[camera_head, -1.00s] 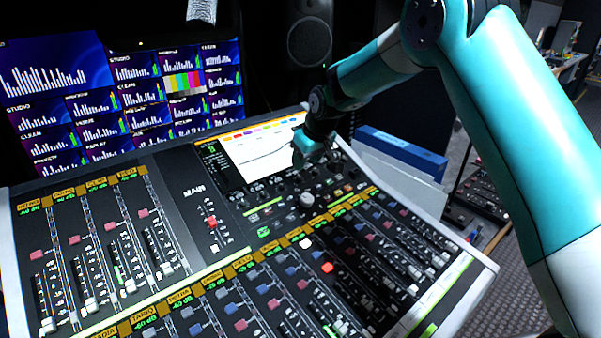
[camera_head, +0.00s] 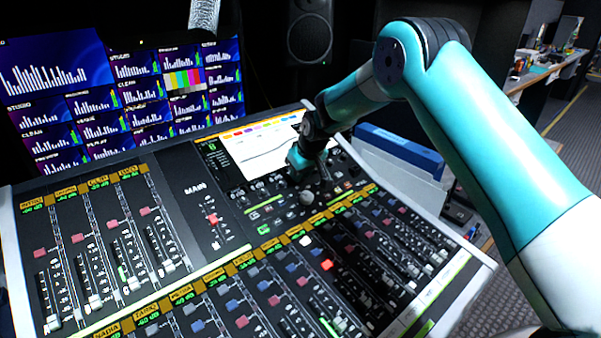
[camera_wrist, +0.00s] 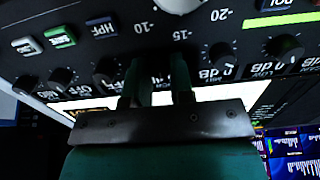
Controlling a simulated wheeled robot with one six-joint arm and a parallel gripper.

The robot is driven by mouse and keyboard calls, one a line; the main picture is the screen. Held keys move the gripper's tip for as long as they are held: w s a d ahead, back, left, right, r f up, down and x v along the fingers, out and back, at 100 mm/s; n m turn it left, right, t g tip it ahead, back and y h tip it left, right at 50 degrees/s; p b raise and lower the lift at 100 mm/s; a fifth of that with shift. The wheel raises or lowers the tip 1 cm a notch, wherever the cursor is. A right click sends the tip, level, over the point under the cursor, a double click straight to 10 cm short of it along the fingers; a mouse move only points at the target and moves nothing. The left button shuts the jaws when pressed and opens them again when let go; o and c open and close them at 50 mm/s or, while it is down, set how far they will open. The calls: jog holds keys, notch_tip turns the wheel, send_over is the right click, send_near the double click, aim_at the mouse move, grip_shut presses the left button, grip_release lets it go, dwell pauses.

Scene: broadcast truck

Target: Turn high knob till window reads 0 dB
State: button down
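My gripper (camera_head: 312,165) is over the upper right of the mixing console (camera_head: 190,185), just below its lit screen (camera_head: 258,150). In the wrist view its two fingers (camera_wrist: 157,80) point at the panel with a gap between them. Whether a knob sits between them is hidden. Dark knobs stand to both sides, one on the right (camera_wrist: 222,53), one further right (camera_wrist: 290,47) and one on the left (camera_wrist: 106,70). Upside-down "0 dB" print shows beside the right-hand knobs. I cannot tell which knob is the high one, and its window cannot be made out.
An HPF button (camera_wrist: 102,28) and a green-lit button (camera_wrist: 58,37) are on the panel to the left. A large pale knob (camera_wrist: 180,4) is at the top edge. Faders fill the console's front. A blue-topped box (camera_head: 398,146) stands right of the console.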

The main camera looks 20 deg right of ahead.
jog(key=shift+n, duration=0.4)
jog(key=shift+n+b, duration=0.8)
jog(key=shift+n, duration=0.4)
jog(key=shift+n+b, duration=0.4)
jog(key=shift+n, duration=1)
jog(key=c, duration=1)
grip_release()
jog(key=shift+r, duration=0.15)
jog(key=b+v, duration=0.2)
jog(key=v, duration=1.5)
jog(key=shift+s+a, duration=0.1)
jog(key=shift+s, duration=0.15)
